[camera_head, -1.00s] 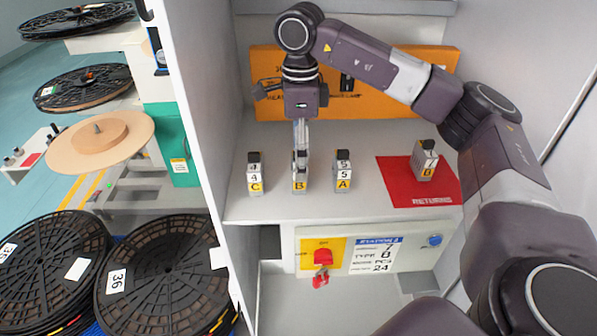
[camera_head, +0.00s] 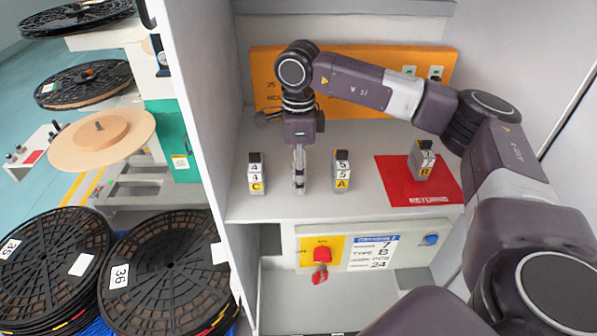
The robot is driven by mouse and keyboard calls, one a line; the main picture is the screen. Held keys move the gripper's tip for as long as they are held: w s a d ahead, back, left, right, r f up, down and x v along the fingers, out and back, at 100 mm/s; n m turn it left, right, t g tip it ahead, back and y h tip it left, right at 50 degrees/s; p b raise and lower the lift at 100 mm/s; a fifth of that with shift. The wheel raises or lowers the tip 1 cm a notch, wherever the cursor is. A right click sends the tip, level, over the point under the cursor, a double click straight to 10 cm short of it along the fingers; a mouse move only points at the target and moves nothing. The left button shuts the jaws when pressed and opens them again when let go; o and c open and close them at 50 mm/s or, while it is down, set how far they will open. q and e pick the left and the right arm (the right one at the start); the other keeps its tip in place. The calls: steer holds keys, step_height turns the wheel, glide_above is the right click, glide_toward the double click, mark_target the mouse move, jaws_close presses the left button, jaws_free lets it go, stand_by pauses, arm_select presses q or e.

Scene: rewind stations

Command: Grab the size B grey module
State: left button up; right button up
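A row on the white shelf holds a grey module with yellow label C (camera_head: 256,178) at the left and one with label A (camera_head: 342,176) at the right. My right gripper (camera_head: 299,186) points down between them, where a B-labelled module showed earlier. Its fingers cover that spot, so the module's label is hidden, and I cannot tell whether they are shut on it. Another grey module, labelled B (camera_head: 423,160), stands on the red returns mat (camera_head: 400,186) to the right. My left gripper is not in view.
An orange panel (camera_head: 265,75) stands behind the row, close to my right arm. A white side wall (camera_head: 190,90) bounds the shelf at left. Below are a red switch (camera_head: 322,255) and a station card (camera_head: 373,253) reading type B. Black reels (camera_head: 165,265) stand outside, left.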

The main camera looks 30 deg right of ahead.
steer(key=c, duration=0.3)
steer(key=shift+r, duration=0.1)
steer(key=shift+c, duration=0.2)
